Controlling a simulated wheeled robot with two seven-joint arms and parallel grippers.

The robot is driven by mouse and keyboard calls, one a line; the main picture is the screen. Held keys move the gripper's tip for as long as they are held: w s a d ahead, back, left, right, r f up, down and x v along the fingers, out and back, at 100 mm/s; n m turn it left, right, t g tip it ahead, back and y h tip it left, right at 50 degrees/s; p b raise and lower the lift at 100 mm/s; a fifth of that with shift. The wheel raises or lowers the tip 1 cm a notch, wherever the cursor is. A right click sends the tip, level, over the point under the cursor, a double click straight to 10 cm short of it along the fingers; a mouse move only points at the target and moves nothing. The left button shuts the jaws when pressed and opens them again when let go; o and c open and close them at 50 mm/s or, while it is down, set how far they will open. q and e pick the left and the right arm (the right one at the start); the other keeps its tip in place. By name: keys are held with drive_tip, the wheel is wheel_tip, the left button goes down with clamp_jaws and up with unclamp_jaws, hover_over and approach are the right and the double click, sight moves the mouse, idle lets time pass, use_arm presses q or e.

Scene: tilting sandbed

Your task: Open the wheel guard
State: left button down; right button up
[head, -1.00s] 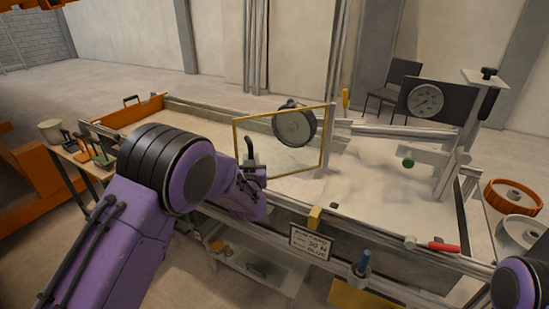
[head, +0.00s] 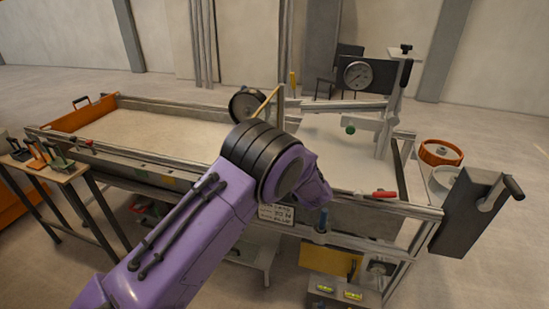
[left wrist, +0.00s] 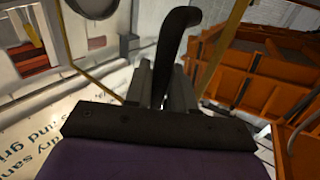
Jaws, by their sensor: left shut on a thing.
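The wheel guard is a clear panel in a thin yellow frame (head: 268,101). In the head view its top edge slants from a post beside the wheel towards me, and my left arm hides the rest. The wheel (head: 246,103) hangs over the sand, left of the frame. In the left wrist view the yellow frame (left wrist: 223,42) runs on both sides of a black curved handle (left wrist: 175,45). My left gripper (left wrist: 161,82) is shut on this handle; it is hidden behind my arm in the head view. My right gripper is out of view.
The sandbed (head: 110,167) has an aluminium frame. A pressure gauge (head: 358,76) stands at the back right, and a red-handled tool (head: 378,194) lies on the front rail. A dark panel with a handle (head: 465,213) stands at the right end. A tool table (head: 45,165) is at left.

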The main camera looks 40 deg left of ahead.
use_arm(q)
drive_tip(key=shift+w+d+r, duration=0.15)
drive_tip(key=shift+w+d, duration=0.1)
drive_tip(key=shift+d, duration=0.1)
drive_tip(key=c, duration=1.1)
unclamp_jaws()
drive_tip(key=shift+d, duration=0.1)
drive_tip(key=b+v, duration=0.3)
drive_tip(key=v, duration=0.7)
drive_tip(key=shift+d, duration=0.15)
